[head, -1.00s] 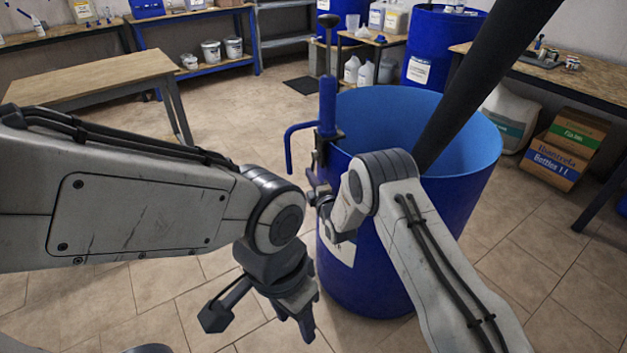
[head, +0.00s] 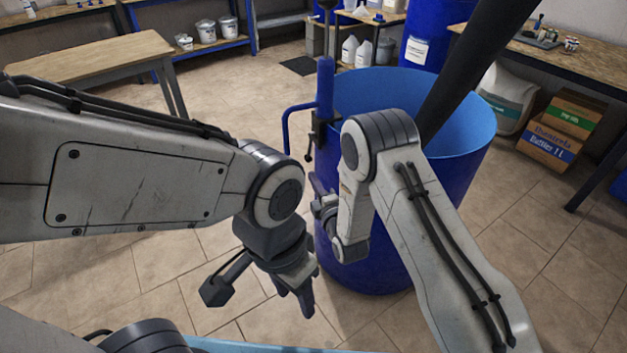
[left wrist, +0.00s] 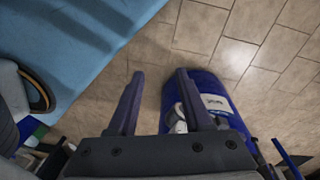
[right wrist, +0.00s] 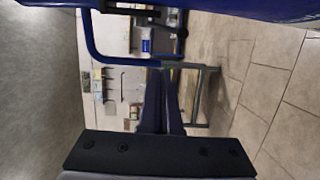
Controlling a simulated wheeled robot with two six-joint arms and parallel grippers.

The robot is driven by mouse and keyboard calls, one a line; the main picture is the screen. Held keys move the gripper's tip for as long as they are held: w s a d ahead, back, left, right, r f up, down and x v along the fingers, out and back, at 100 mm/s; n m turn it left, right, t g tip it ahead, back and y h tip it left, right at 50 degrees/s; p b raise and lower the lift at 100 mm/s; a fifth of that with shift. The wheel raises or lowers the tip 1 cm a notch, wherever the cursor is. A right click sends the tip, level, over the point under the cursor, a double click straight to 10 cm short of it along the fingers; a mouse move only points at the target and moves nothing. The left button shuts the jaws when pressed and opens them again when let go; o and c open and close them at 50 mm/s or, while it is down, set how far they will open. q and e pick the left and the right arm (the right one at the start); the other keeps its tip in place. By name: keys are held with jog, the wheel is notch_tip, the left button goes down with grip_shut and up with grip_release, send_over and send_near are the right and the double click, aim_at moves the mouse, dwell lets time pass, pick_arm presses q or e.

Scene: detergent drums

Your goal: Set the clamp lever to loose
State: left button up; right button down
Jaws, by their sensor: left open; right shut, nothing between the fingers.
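The blue drum (head: 452,190) stands open on the floor right of centre in the head view. A blue upright fitting (head: 325,90) with a bent blue pipe (head: 288,125) is at its left rim. A small dark lever (head: 308,150) hangs beside the fitting; I cannot tell its setting. My right gripper (head: 320,195) is shut and empty, below the lever beside the drum's left wall. In the right wrist view its closed fingers (right wrist: 161,80) are below the bent pipe (right wrist: 95,45). My left gripper (head: 298,295) is open and empty, lower left of the drum; its spread fingers show in the left wrist view (left wrist: 160,78).
A dark slanted pole (head: 470,80) crosses the drum's opening. A wooden table (head: 90,70) stands at the left, and a bench (head: 560,60) with cardboard boxes (head: 557,135) beneath its edge at the right. Tiled floor left of the drum is clear.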

pick_arm(q)
grip_shut()
pick_arm(e)
jog(key=s+a+r+m+g+h, duration=0.2)
jog(key=s+r+m+g, duration=0.6)
jog(key=s, duration=0.2)
jog(key=s+d+r+m+g+h, duration=0.1)
jog(key=s+d+r+m+g, duration=0.1)
jog(key=s, duration=0.7)
jog(key=s+d+r+m+g+h, duration=0.1)
jog(key=s+d+m+g+h, duration=0.1)
jog(key=s+d, duration=0.3)
jog(key=s+d+r+m+g+h, duration=0.1)
jog(key=s+d+r+m+g, duration=0.1)
jog(key=s, duration=1.2)
jog(key=shift+d+r+m+g, duration=0.3)
jog(key=shift+d+m+g, duration=0.65)
jog(key=shift+d, duration=0.25)
jog(key=shift+w+a, duration=0.1)
